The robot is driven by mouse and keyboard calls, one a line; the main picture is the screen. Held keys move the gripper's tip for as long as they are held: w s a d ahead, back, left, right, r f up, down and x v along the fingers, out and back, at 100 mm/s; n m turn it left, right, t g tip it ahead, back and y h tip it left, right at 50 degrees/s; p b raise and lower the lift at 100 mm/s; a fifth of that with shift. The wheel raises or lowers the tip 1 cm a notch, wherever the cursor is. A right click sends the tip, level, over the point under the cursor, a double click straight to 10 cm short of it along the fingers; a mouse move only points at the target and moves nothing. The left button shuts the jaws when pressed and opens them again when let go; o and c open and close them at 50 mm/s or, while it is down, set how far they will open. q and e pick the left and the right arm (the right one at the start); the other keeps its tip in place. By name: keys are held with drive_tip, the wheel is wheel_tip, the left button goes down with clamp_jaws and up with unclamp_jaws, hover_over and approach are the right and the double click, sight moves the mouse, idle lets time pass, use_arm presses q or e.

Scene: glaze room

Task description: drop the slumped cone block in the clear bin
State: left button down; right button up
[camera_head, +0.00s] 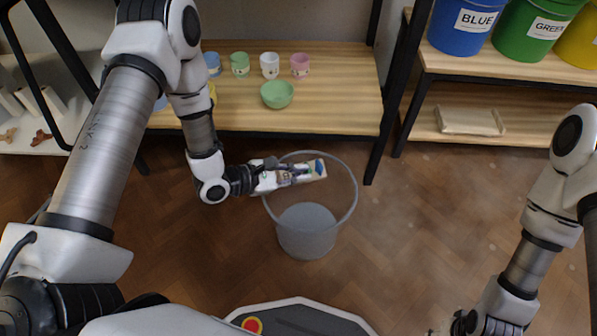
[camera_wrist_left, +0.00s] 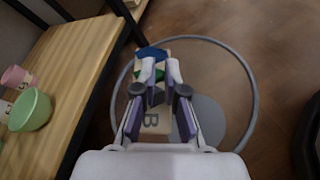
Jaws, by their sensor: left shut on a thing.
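The clear bin (camera_head: 308,231) stands on the floor in front of the wooden shelf. Its round grey rim also shows in the left wrist view (camera_wrist_left: 250,88). My left gripper (camera_head: 298,174) is over the bin's opening, shut on the cone block (camera_head: 319,168). The block is a pale piece with blue and green cones on it. In the left wrist view the block (camera_wrist_left: 154,121) lies between the fingers of my left gripper (camera_wrist_left: 160,84) and shows a letter B. My right gripper (camera_head: 466,322) is only partly in view at the bottom edge, and its fingers cannot be made out.
The wooden shelf (camera_head: 340,110) holds several small cups and a green bowl (camera_head: 277,94). At the right, another shelf holds blue (camera_head: 460,28), green and yellow buckets above a pale slab (camera_head: 469,121). The floor right of the bin is clear.

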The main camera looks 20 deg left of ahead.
use_arm(q)
drive_tip(key=c, duration=1.2)
unclamp_jaws()
drive_tip(key=shift+a, duration=0.1)
drive_tip(key=v, duration=1.2)
drive_tip(key=shift+f, duration=0.1)
drive_tip(key=shift+f, duration=0.1)
